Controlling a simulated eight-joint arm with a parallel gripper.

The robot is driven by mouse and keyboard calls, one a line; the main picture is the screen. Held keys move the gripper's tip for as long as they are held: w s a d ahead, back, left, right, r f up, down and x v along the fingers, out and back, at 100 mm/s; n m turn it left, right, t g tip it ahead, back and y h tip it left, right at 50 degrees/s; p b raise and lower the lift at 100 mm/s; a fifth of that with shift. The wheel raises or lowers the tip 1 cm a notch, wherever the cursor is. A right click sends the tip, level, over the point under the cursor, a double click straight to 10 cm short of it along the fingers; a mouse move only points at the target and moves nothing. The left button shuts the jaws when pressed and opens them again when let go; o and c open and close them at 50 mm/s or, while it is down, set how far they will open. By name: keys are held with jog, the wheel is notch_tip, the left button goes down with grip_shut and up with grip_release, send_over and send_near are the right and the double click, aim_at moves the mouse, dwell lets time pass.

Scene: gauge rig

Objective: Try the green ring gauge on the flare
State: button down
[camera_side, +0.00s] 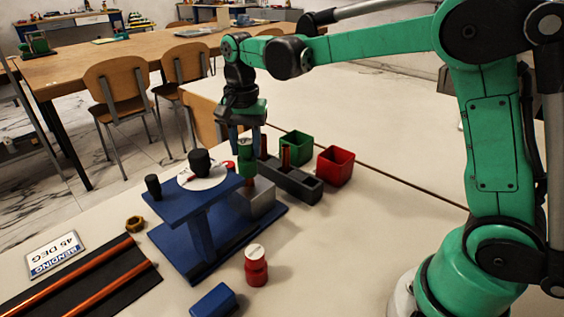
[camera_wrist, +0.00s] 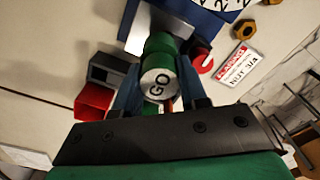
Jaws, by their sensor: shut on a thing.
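My gripper (camera_side: 246,146) points down over the blue rig and is shut on the green ring gauge (camera_side: 246,164). In the wrist view the gauge (camera_wrist: 158,78) sits between my blue fingers (camera_wrist: 160,92), its white end marked "GO" facing the camera. A short bit of copper, apparently the flared tube (camera_side: 249,175), shows just under the gauge, above the silver block (camera_side: 262,198) on the rig's base. Whether the gauge touches or surrounds the flare cannot be told; the gauge and fingers hide it.
The blue rig (camera_side: 205,240) carries a raised plate with a white dial (camera_side: 206,178). Behind stand a grey rack (camera_side: 292,183) with copper tubes, a green bin (camera_side: 296,146) and a red bin (camera_side: 335,166). A red, white-topped gauge (camera_side: 256,268) stands in front. Table to the right is clear.

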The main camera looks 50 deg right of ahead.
aim_at(246, 141)
jog(key=shift+r, duration=2.8)
